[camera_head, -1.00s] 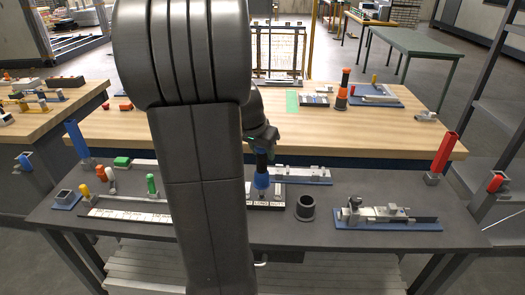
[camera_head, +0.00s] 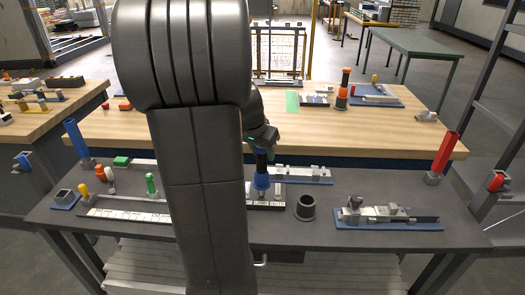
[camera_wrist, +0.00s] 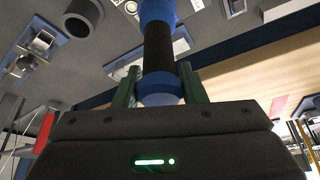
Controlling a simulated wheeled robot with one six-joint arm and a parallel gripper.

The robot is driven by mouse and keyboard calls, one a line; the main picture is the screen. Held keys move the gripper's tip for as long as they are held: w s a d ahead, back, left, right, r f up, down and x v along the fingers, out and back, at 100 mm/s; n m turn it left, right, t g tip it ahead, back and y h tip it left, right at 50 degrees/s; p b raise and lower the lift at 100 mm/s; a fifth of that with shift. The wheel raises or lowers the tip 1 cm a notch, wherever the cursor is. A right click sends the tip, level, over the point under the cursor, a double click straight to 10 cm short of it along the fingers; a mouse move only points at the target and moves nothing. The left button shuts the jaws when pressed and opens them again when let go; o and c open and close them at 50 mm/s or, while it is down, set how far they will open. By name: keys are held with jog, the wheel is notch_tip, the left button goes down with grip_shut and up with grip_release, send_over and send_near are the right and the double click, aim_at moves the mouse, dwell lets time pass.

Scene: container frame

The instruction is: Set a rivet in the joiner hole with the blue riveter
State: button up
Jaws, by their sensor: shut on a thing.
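The blue riveter (camera_head: 261,181), with a dark grip and blue collars, is upright at the middle of the dark bench. My gripper (camera_wrist: 158,88) is shut on it; the green fingers sit on either side of its lower blue collar (camera_wrist: 160,90) in the wrist view. In the head view, the gripper (camera_head: 262,150) is at the riveter's top. The riveter's lower end is at a labelled tray (camera_head: 278,206); I cannot tell whether it touches. A grey rail assembly on a blue plate (camera_head: 305,175) lies just behind. No joiner hole or rivet can be made out.
A dark round cup (camera_head: 305,207) stands right of the riveter. A clamp fixture on a blue base (camera_head: 388,219) lies further right, and a red tube (camera_head: 444,152) rises at the right edge. A green peg (camera_head: 151,184) and a white labelled strip (camera_head: 125,214) are at left.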

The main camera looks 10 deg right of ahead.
jog(key=shift+f+b, duration=0.6)
jog(key=shift+f, duration=0.1)
jog(key=shift+r, duration=0.1)
jog(key=shift+r+p, duration=2.7)
jog(key=shift+r, duration=1.1)
jog(key=shift+w+a, duration=0.1)
